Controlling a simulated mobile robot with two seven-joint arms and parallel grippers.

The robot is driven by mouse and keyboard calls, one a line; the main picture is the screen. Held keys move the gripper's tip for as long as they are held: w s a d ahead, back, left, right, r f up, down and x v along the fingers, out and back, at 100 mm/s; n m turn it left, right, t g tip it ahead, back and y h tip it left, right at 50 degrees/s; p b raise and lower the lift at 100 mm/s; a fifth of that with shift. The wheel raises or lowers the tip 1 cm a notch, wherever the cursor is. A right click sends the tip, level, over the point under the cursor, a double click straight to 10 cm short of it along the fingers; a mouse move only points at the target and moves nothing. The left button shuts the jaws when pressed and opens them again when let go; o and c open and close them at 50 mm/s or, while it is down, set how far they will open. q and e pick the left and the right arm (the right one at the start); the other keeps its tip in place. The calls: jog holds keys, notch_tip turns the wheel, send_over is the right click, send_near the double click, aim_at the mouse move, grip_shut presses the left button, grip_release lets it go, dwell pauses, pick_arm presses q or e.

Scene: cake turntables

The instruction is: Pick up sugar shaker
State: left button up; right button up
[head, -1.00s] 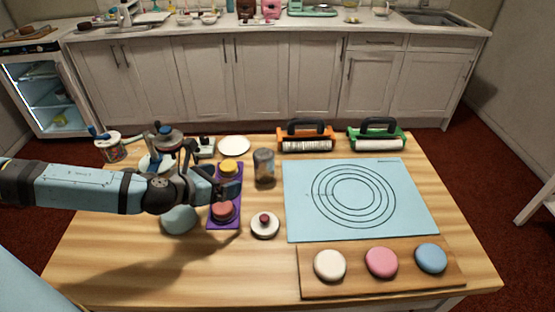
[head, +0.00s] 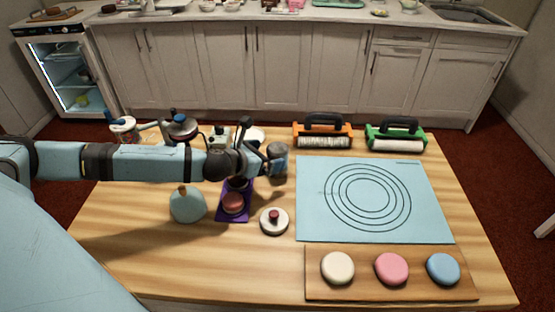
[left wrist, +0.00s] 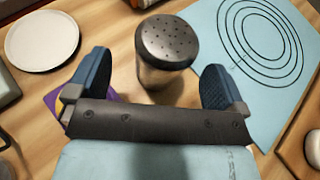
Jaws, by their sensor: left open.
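The sugar shaker (head: 279,168) is a metal cylinder standing on the wooden table, left of the blue mat. Its domed, perforated lid (left wrist: 166,38) shows clearly in the left wrist view. My left gripper (head: 260,148) is open at the shaker and partly covers it in the head view. In the left wrist view, my left gripper's blue fingers (left wrist: 156,75) are spread on either side of the shaker, with visible gaps; it looks upright and is not gripped. My right gripper is in neither view.
A purple tray (head: 233,216) with round pieces lies below my left arm. A white round piece with a red knob (head: 274,220) stands nearby. The blue mat (head: 310,225) and a wooden board (head: 320,290) are right. A white plate (left wrist: 42,40) lies left of the shaker.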

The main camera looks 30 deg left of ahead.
aim_at(278, 153)
pick_arm(q)
jog(key=x, duration=0.4)
jog(key=shift+w+d, duration=0.15)
jog(key=shift+d, duration=0.15)
jog(key=shift+r, duration=0.1)
jog(key=c, duration=1.1)
jog(key=shift+c, duration=0.2)
